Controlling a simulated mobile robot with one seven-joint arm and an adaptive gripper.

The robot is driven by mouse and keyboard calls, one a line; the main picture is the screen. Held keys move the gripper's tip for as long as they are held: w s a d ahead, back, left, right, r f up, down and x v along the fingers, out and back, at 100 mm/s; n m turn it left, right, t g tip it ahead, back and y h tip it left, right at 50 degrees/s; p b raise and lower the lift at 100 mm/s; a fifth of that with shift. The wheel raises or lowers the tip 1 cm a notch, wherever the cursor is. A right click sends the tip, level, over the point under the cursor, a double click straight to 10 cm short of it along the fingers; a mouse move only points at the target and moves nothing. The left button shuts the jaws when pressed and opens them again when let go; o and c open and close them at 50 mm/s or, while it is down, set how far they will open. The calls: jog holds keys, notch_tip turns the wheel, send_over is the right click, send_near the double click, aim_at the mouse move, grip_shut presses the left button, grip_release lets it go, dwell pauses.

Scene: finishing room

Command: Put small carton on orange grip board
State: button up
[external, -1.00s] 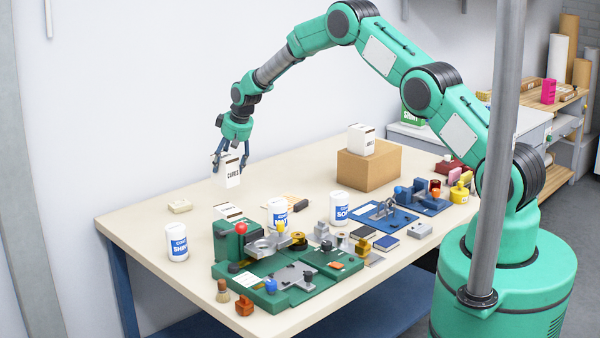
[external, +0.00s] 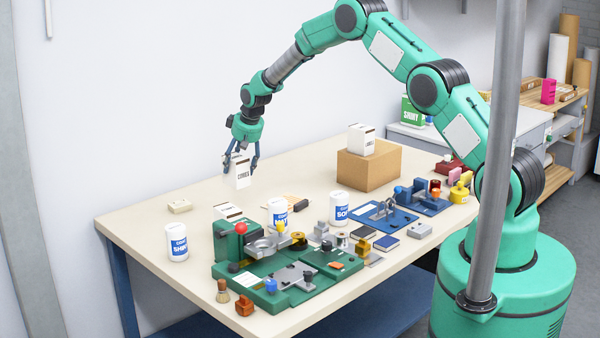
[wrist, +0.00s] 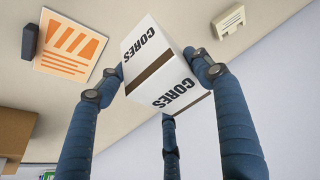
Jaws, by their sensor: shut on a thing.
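The small carton, white with a brown band and "CORES" lettering, is held above the table in the external view (external: 243,174) and fills the middle of the wrist view (wrist: 160,62). My gripper (external: 241,164) is shut on it, with blue fingers around its sides. The orange grip board (wrist: 71,45), a pale square with orange stripes, lies flat on the table at the upper left of the wrist view, apart from the carton. In the external view I cannot clearly make out the board, which seems mostly hidden behind the canisters.
A dark block (wrist: 29,40) lies beside the board. White canisters (external: 277,213) (external: 340,207) and the green fixture (external: 290,277) stand nearer the front. A cardboard box (external: 369,167) with another carton (external: 361,140) stands to the right. A cream block (external: 180,206) lies left.

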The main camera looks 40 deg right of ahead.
jog(key=s+d+f+m+b, duration=0.1)
jog(key=s+d+b, duration=0.1)
jog(key=s, duration=0.6)
jog(key=s+d+f+m+h+b, duration=0.1)
jog(key=s+d, duration=0.3)
jog(key=s, duration=0.4)
jog(key=s+d+f+m+b, duration=0.2)
jog(key=s+d+b, duration=0.1)
jog(key=s, duration=0.6)
jog(key=shift+d+b, duration=0.3)
jog(key=shift+b, duration=0.15)
jog(key=shift+w, duration=0.1)
jog(key=w+d+f, duration=0.1)
jog(key=w+d, duration=0.1)
jog(key=w, duration=1.2)
jog(key=shift+w+d+f+b, duration=0.15)
jog(key=shift+w+d+b, duration=0.15)
jog(key=shift+w, duration=0.1)
jog(key=shift+s+b+x, duration=0.15)
jog(key=shift+x, duration=0.75)
jog(key=shift+s+b+x, duration=0.15)
jog(key=shift+x, duration=0.75)
jog(key=shift+a+f, duration=0.15)
jog(key=shift+f, duration=0.2)
